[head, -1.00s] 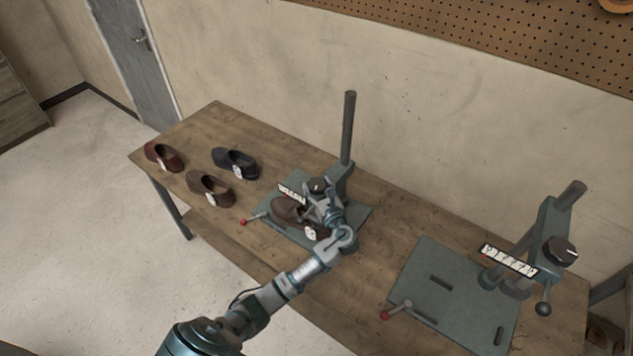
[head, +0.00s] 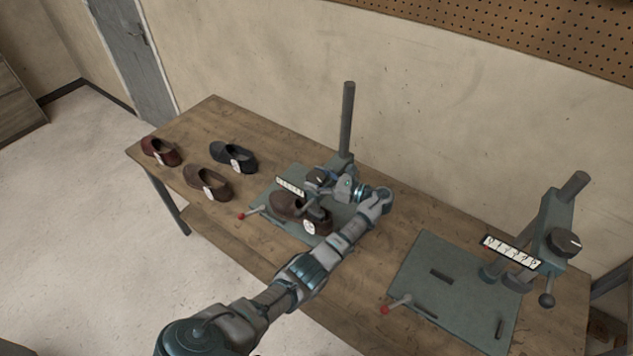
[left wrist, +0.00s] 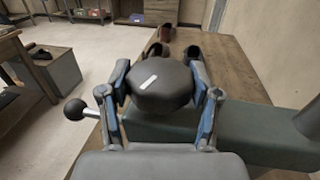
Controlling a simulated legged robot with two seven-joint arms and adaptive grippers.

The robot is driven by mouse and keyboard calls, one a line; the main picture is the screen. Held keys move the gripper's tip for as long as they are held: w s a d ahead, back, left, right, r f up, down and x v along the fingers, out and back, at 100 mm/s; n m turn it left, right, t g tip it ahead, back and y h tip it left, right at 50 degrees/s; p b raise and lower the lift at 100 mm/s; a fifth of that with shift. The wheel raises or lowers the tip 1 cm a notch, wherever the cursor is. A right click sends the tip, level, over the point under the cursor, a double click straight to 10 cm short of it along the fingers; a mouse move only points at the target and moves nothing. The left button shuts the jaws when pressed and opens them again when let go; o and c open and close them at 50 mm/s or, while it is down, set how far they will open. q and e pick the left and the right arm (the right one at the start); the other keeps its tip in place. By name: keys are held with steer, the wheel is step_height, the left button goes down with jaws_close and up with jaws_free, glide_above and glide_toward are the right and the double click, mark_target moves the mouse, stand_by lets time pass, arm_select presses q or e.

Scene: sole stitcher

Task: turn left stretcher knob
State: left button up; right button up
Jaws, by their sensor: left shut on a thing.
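The left stretcher (head: 345,150) stands at the middle of the bench, with a brown shoe (head: 288,206) on its base. Its dark round knob (head: 316,178) is at the top of the stretcher head, beside the white scale plate (head: 291,187). My left gripper (head: 326,180) reaches the knob from the right. In the left wrist view the knob (left wrist: 162,88), with a short white mark on its face, sits between the two blue-grey fingers (left wrist: 163,80). The fingers are shut on its sides. My right gripper is not in view.
A second stretcher (head: 555,235) stands at the right, without a shoe. Red-tipped levers (head: 242,215) stick out in front of both bases. Three shoes (head: 208,183) stand on the left part of the bench (head: 190,135). A wall is behind.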

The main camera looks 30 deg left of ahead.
arm_select(q)
steer(key=shift+g, duration=0.3)
steer(key=shift+r, duration=0.1)
steer(key=o, duration=1.1)
steer(key=shift+w+d, duration=0.1)
steer(key=shift+o, duration=0.2)
steer(key=w+d, duration=0.1)
steer(key=d, duration=0.6)
steer(key=shift+w+d+f, duration=0.2)
steer(key=shift+w+d, duration=0.05)
steer(key=shift+d, duration=0.1)
